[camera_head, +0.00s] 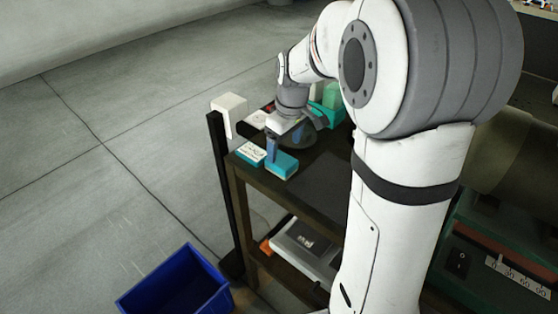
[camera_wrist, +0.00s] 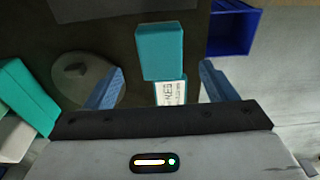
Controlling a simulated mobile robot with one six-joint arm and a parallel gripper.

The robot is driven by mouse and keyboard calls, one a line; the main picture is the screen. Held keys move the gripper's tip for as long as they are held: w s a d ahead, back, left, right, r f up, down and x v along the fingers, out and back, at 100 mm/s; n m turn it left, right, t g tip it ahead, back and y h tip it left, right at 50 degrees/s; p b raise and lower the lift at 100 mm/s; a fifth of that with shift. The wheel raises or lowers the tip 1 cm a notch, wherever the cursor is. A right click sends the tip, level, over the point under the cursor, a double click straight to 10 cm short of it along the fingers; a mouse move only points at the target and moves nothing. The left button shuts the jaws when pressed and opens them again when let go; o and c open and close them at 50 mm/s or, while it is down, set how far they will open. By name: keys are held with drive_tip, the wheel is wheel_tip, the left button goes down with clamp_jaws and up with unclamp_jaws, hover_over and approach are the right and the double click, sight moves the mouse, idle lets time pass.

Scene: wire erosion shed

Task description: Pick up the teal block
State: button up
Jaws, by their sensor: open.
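A plain teal block (camera_head: 282,165) lies on the dark top of a small cart, near its front corner. In the wrist view the teal block (camera_wrist: 160,52) is upper centre, beyond the fingertips. A teal box with a white printed label (camera_head: 250,152) lies beside it; in the wrist view this labelled box (camera_wrist: 170,93) shows between the fingers, partly hidden by my gripper body. My gripper (camera_head: 294,138) is above the cart top, just behind the block. In the wrist view my gripper (camera_wrist: 160,80) has its two blue fingers wide apart, with nothing held.
A green-teal object (camera_head: 328,103) stands at the back of the cart, and a round dark-grey piece (camera_wrist: 80,76) lies left of the fingers. A black post with a white head (camera_head: 229,108) rises at the cart's left edge. A blue bin (camera_head: 175,285) stands on the floor.

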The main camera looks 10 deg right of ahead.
sight(282, 159)
drive_tip(key=f, duration=0.4)
drive_tip(key=f+p, duration=0.1)
drive_tip(key=f, duration=0.1)
drive_tip(key=shift+w+a+f, duration=0.15)
drive_tip(key=shift+w+a, duration=0.15)
drive_tip(key=shift+w, duration=0.1)
drive_tip(key=c, duration=1.2)
drive_tip(key=shift+o, duration=0.2)
wheel_tip(282, 159, up, 10)
drive_tip(key=shift+r+b, duration=0.1)
drive_tip(key=shift+b, duration=0.25)
drive_tip(key=o, duration=0.5)
drive_tip(key=c, duration=0.3)
